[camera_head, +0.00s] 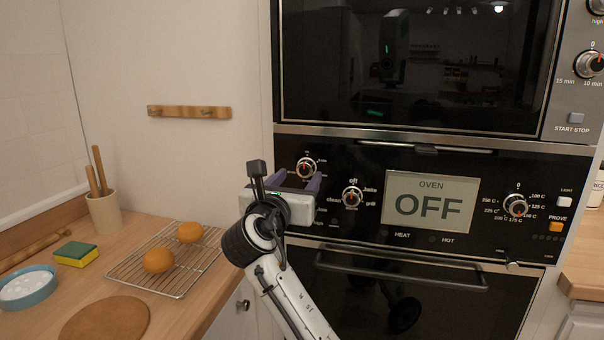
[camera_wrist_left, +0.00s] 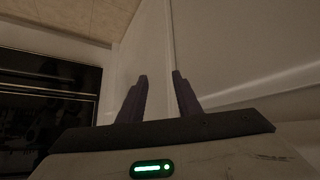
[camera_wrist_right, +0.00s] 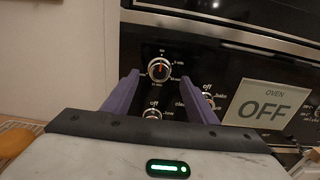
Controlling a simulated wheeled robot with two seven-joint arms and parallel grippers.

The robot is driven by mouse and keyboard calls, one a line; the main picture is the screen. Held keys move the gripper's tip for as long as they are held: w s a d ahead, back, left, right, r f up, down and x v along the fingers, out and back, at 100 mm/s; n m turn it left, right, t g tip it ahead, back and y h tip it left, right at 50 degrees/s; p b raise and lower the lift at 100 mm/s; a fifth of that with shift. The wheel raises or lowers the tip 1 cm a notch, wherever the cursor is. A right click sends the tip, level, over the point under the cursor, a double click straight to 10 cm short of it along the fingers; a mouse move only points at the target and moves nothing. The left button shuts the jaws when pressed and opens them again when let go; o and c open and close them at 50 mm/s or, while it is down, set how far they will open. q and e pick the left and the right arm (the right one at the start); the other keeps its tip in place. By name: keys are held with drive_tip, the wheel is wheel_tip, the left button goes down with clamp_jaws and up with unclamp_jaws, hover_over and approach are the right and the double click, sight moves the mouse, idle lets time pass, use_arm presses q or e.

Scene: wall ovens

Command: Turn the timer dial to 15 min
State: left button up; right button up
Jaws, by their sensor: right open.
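A round silver dial with a black face and a red mark (camera_head: 306,167) sits at the upper left of the oven panel; its small labels are partly unreadable. In the right wrist view the dial (camera_wrist_right: 159,69) lies between and beyond the fingertips, its red mark pointing up. My right gripper (camera_head: 292,179) is open in front of it, fingers either side, apparently not touching. Another dial (camera_head: 589,64), labelled 15 min and 10 min, is on the upper appliance at the right edge. My left gripper (camera_wrist_left: 159,77) is open and empty, facing a pale wall; it is outside the head view.
A selector dial (camera_head: 352,197), a display reading OFF (camera_head: 431,203) and a temperature dial (camera_head: 515,205) share the panel. The oven handle (camera_head: 400,272) sticks out below. A wire rack (camera_head: 190,275) with two orange fruits stands on the left counter.

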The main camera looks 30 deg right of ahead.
sight(304, 170)
drive_tip(key=shift+x, duration=2)
drive_tip(key=c, duration=1.1)
drive_tip(key=shift+o, duration=0.2)
drive_tip(key=shift+a, duration=0.1)
